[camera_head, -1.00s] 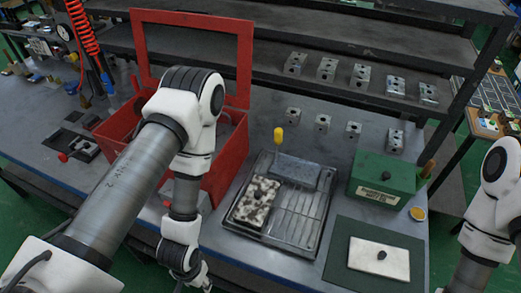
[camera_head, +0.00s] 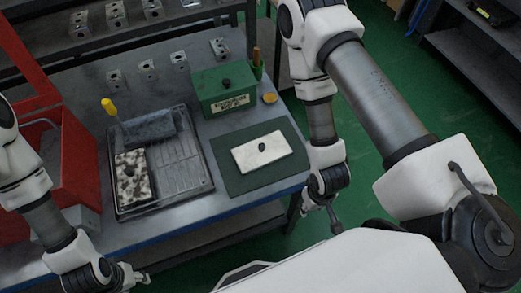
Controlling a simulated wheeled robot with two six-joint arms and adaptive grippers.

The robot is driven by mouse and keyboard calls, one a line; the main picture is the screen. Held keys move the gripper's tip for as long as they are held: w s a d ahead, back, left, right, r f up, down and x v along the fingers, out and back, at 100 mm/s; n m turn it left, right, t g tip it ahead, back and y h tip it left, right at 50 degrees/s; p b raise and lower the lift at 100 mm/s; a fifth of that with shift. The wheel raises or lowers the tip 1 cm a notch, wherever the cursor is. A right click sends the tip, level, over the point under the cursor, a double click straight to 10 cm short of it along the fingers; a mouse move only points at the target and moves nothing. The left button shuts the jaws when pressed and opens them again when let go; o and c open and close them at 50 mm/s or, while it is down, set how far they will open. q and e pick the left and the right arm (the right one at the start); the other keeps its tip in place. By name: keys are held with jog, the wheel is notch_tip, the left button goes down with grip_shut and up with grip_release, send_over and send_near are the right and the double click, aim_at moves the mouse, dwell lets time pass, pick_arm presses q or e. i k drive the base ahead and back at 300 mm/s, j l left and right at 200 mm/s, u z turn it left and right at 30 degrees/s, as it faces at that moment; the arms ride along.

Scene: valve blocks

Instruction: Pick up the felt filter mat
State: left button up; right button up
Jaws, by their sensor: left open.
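A white rectangular pad with a dark knob (camera_head: 272,150) lies flat on a dark green sheet (camera_head: 235,182) at the table's right. A similar pad with black blotches (camera_head: 132,186) lies in the left part of a metal tray (camera_head: 196,178). Which of these is the felt filter mat I cannot tell for sure. My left gripper (camera_head: 138,277) is low at the left, in front of the table edge, open and apart from both pads. My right gripper (camera_head: 334,222) hangs beyond the table's right edge, touching neither pad; its jaws are too small to read.
A blue-grey block (camera_head: 150,128) lies at the tray's back beside a yellow-handled tool (camera_head: 109,106). A green box (camera_head: 222,92) stands behind the green sheet. A red bin (camera_head: 78,155) is at the left. Several metal valve blocks (camera_head: 148,70) stand at the back.

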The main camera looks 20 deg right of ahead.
aim_at(259, 152)
jog(key=k+l+u, duration=0.1)
jog(key=l, duration=0.3)
jog(key=k+l+u, duration=0.15)
jog(key=l, duration=0.25)
jog(key=l+u, duration=0.1)
jog(key=l, duration=0.3)
jog(key=k+l+u, duration=0.1)
jog(key=l, duration=0.3)
jog(key=l+u, duration=0.15)
jog(key=l, duration=0.85)
